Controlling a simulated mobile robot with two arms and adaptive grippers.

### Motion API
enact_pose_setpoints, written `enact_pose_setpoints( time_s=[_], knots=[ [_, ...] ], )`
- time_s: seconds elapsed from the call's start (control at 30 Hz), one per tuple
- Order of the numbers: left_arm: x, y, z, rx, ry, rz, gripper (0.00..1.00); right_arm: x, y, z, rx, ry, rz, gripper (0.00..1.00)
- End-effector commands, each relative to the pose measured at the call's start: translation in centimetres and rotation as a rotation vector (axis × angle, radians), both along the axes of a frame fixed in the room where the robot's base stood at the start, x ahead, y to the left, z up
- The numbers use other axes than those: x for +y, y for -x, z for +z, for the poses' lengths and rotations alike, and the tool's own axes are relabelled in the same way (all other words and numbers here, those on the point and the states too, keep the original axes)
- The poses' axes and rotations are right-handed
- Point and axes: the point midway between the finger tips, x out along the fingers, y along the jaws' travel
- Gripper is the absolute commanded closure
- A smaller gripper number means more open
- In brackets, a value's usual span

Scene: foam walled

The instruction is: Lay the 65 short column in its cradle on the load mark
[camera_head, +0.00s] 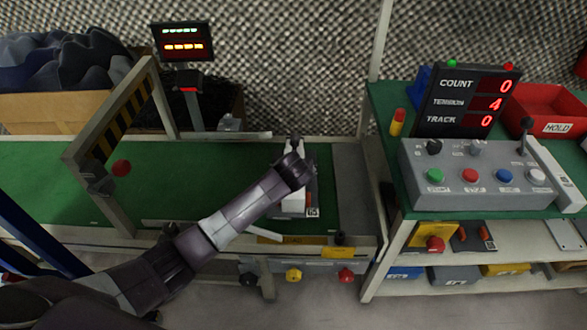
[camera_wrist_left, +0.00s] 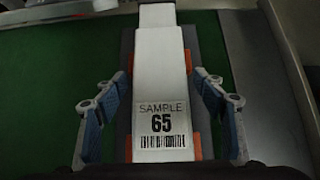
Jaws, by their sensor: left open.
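The 65 short column (camera_wrist_left: 161,95) is a white bar labelled "SAMPLE 65" with a barcode. In the left wrist view it lies lengthwise in a grey cradle (camera_wrist_left: 127,60) with orange pads along its sides. My left gripper (camera_wrist_left: 160,105) is open, with one blue-padded finger on each side of the column and a gap on both sides. In the head view my left gripper (camera_head: 296,172) is over the column (camera_head: 293,209) on the green belt (camera_head: 225,185), and my arm hides part of it. I cannot make out a load mark. My right gripper is not in view.
A striped gate (camera_head: 122,125) stands over the belt to the left. A screen on a post (camera_head: 182,42) is behind it. On the right, a green bench holds a button panel (camera_head: 485,175), a counter display (camera_head: 467,100) and a red HOLD tray (camera_head: 550,112).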

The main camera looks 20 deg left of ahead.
Motion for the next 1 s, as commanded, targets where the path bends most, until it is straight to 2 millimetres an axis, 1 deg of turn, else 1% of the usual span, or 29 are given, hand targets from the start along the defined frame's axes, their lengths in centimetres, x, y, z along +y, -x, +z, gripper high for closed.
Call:
enact_pose_setpoints(
  time_s=[0.03,0.17,0.23,0.3,0.6,0.8,1.0],
  knots=[
    [-0.1,0.4,0.7,-0.001,-0.001,-0.001,0.36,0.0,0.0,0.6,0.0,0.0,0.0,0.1],
    [-0.6,2.0,2.5,-0.002,0.0,-0.002,0.36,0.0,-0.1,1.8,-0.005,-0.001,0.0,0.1],
    [-0.8,2.7,3.2,-0.001,-0.001,-0.002,0.36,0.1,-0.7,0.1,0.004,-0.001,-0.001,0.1],
    [-1.0,3.6,4.1,-0.001,-0.001,-0.002,0.36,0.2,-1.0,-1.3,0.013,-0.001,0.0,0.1],
    [-1.8,6.3,6.8,-0.001,0.0,-0.001,0.36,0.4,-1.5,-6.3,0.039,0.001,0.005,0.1],
    [-2.1,7.4,7.9,0.0,0.0,0.0,0.36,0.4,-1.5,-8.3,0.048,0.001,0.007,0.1],
    [-2.2,7.7,8.1,0.0,-0.001,0.001,0.36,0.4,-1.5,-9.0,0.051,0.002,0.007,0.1]
  ],
)
